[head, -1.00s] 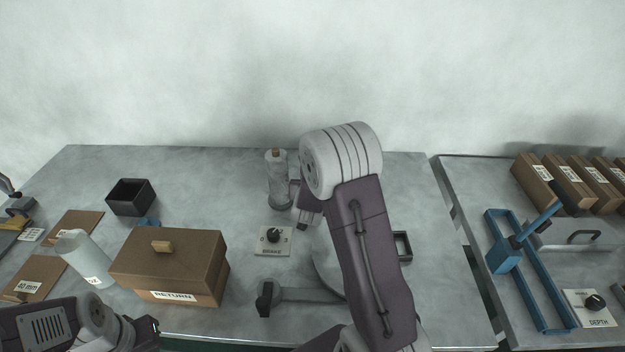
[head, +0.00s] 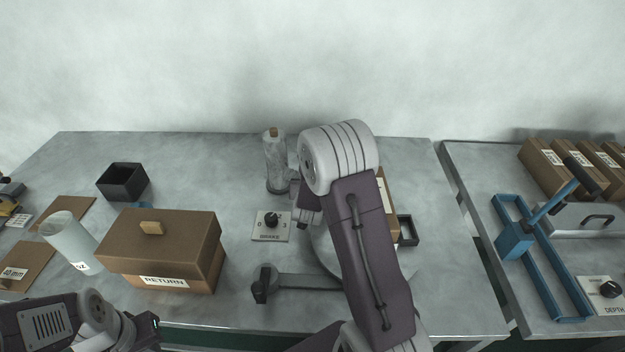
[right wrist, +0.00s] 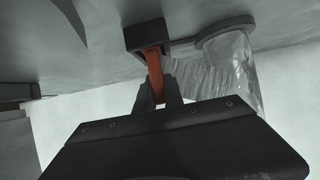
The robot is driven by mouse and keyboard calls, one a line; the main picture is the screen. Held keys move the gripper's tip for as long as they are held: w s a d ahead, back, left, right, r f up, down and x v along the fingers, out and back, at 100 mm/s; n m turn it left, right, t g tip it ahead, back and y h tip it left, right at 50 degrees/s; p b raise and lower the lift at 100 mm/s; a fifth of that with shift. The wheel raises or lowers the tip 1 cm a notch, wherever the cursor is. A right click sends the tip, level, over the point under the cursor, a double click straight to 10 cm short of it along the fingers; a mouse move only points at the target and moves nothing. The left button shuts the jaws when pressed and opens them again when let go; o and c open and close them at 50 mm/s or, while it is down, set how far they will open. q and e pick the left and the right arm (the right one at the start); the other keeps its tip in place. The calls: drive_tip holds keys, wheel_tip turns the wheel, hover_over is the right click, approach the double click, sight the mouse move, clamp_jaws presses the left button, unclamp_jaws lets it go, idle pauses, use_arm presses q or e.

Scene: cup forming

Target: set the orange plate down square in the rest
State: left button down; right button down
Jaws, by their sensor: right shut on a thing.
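The orange plate (right wrist: 154,68) shows as a narrow strip in the right wrist view. My right gripper (right wrist: 157,98) is shut on it. The plate's far end meets a dark square block (right wrist: 146,34), which looks like the rest; I cannot tell whether it is fully seated or square. In the head view my right arm hides the plate and the block. My left gripper (head: 150,328) is at the lower left, apart from the work, and its jaws are not clear.
A clear cylinder (right wrist: 236,70) stands close beside the block; the head view shows it too (head: 275,160). A brake dial (head: 271,222), a lidded RETURN box (head: 165,250) and a dark open tray (head: 407,232) are around my right arm.

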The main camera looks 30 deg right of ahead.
drive_tip(key=shift+s+f, duration=0.1)
drive_tip(key=shift+f, duration=0.25)
idle(0.4)
drive_tip(key=c, duration=1.4)
unclamp_jaws()
drive_tip(key=shift+o, duration=0.2)
drive_tip(key=v, duration=0.9)
drive_tip(key=shift+p, duration=0.3)
